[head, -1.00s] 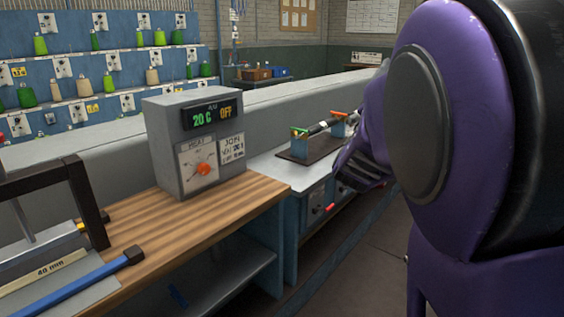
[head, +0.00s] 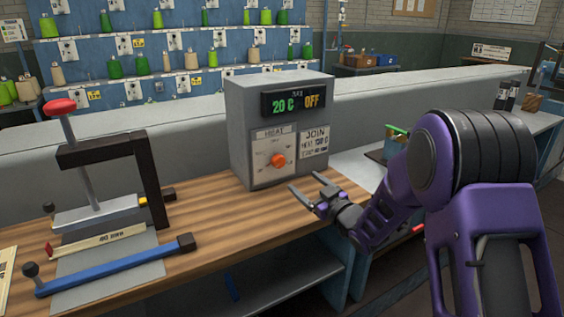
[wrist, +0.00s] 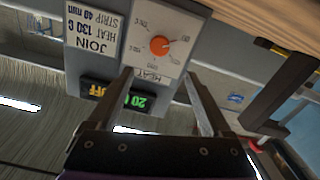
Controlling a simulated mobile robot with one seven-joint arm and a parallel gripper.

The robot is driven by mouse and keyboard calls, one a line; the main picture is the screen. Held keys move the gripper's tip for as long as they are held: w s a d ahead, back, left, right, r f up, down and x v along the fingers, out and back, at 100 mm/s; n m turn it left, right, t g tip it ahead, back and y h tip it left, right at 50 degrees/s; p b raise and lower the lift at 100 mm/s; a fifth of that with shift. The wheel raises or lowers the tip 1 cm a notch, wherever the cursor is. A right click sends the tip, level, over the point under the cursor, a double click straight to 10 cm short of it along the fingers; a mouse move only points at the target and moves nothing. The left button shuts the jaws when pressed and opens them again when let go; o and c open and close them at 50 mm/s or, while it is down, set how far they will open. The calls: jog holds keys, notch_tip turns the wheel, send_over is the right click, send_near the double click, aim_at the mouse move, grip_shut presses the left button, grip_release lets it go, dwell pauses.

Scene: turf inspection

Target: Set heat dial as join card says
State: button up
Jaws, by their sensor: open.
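The grey heater box (head: 243,130) stands on the wooden bench, its display (head: 297,101) reading 20 C and OFF. The orange heat dial (head: 278,160) is on a white scale plate on its front; it also shows in the upside-down wrist view (wrist: 159,46). Its small scale marks are hard to read. The join card (head: 314,142) is right of the dial; in the wrist view the card (wrist: 93,30) reads JOIN, HEAT 130 C, STRIP 40 mm. My gripper (head: 306,185) is open and empty, low in front of the box; its fingers (wrist: 158,75) point toward the dial without touching it.
A press with a red knob (head: 58,106) and a blue-handled bar (head: 117,264) occupy the bench's left side. A strip marked 40 mm (head: 100,240) lies there. The wooden bench top (head: 205,209) before the box is mostly clear. A grey ledge (head: 400,110) runs behind.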

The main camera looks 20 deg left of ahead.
aim_at(280, 162)
jog(key=x, duration=1.5)
jog(key=shift+d, duration=0.1)
grip_shut()
